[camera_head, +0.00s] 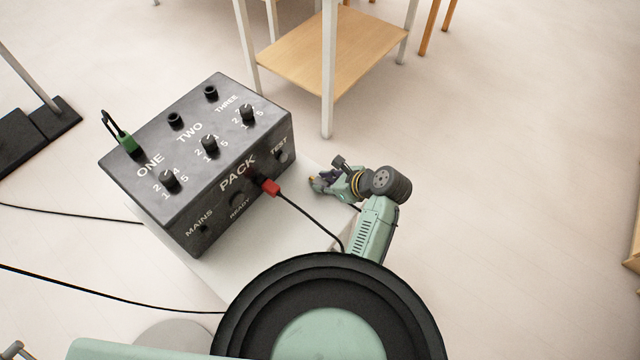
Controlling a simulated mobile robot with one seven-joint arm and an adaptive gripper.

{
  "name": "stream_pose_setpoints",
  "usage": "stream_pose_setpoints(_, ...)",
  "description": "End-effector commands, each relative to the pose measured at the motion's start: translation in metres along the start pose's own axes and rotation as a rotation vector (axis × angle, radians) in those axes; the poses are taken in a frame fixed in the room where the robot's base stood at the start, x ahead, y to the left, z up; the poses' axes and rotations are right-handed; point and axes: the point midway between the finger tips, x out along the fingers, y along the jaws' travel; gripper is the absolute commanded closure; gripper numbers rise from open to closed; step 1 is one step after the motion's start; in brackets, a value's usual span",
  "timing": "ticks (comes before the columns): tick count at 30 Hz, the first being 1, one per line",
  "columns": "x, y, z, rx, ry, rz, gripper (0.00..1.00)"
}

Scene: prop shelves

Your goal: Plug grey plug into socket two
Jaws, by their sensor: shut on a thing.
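A dark box (150,200) has a row of sockets on top, labelled ONE, TWO and THREE. Socket two (175,120) is empty, a black round hole between the other two. My gripper (319,181) is low beside the box's right end, apart from it and well away from socket two. It is shut on a small dark grey thing, which appears to be the grey plug; the thing is mostly hidden by the fingers, so its shape and tilt are unclear.
A green plug (130,145) sits in socket one; socket three (211,93) is empty. A red plug (269,186) is in the front face, its black cable running towards my arm. Knobs (209,145) stand before the sockets. A wooden-shelved table (310,50) stands behind.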

Motion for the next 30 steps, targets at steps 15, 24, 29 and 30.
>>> stream_pose_setpoints(15, -0.015, 0.000, 0.017, -0.002, -0.001, -0.001, 1.00)
stream_pose_setpoints(24, -0.026, -0.001, 0.028, -0.002, -0.001, -0.001, 1.00)
stream_pose_setpoints(29, -0.032, 0.000, 0.035, -0.001, -0.001, -0.001, 1.00)
stream_pose_setpoints(30, -0.033, 0.000, 0.036, -0.001, -0.001, 0.000, 1.00)
